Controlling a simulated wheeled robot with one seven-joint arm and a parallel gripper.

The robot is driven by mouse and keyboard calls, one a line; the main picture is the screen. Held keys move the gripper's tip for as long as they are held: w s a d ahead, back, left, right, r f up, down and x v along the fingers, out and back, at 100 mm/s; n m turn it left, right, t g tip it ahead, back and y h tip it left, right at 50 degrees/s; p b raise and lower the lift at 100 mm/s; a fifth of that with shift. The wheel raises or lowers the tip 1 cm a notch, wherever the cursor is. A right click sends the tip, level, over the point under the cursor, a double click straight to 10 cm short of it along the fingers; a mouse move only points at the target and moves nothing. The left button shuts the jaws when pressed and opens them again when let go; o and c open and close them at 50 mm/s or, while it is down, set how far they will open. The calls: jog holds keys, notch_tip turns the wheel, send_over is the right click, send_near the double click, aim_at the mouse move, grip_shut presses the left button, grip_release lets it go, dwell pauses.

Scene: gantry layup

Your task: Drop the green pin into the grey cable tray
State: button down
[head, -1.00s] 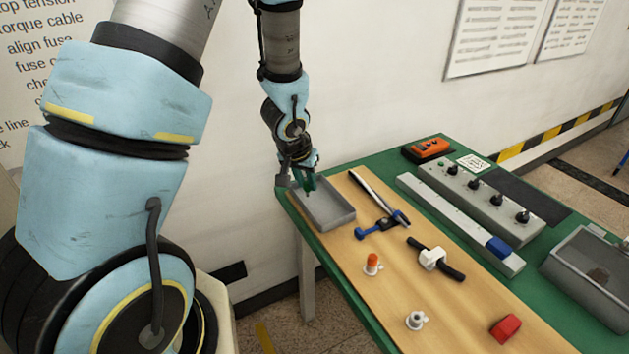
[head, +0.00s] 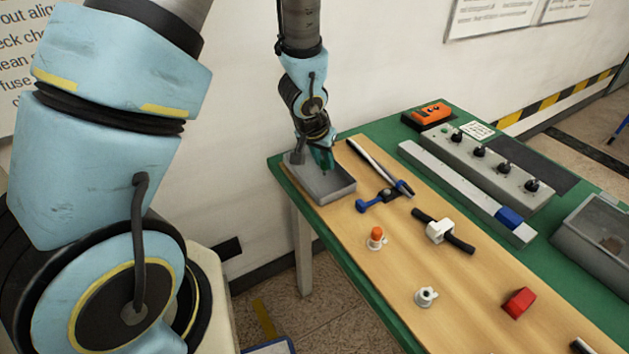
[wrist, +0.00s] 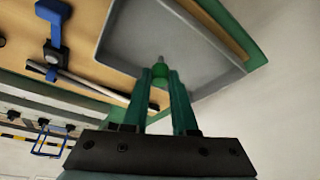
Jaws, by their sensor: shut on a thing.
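The grey cable tray (head: 335,188) sits at the far left end of the table, and it fills the upper middle of the wrist view (wrist: 205,22). My gripper (head: 322,166) is over the tray, pointing down. In the wrist view its green fingers (wrist: 160,76) are shut on the green pin (wrist: 159,72). The pin's grey tip shows beyond the fingertips against the tray floor. Most of the pin is hidden between the fingers. I cannot tell whether the tip touches the floor.
A silver bar (head: 371,159) and a blue-and-black clamp (head: 379,200) lie beside the tray on the wooden board. An orange-topped white fitting (head: 376,238), a white fitting (head: 426,297) and a red block (head: 518,302) are nearer. The wall is close behind the tray.

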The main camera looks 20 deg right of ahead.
jog(key=c, duration=0.6)
grip_release()
jog(key=shift+f, duration=0.1)
jog(key=shift+c, duration=0.2)
jog(key=p+v, duration=0.1)
jog(key=v, duration=1)
jog(key=shift+p, duration=0.3)
jog(key=shift+f, duration=0.1)
jog(key=w+a+r+n+y, duration=0.1)
jog(key=w+a+r+n, duration=0.1)
jog(key=a, duration=0.6)
jog(key=w+a+r+n+y, duration=0.2)
jog(key=a+n, duration=0.1)
jog(key=a, duration=0.5)
jog(key=s+a+r+n+g, duration=0.1)
jog(key=s+a, duration=0.4)
jog(key=a, duration=0.5)
jog(key=r+n, duration=0.1)
jog(key=n, duration=0.1)
jog(key=shift+a+n, duration=0.3)
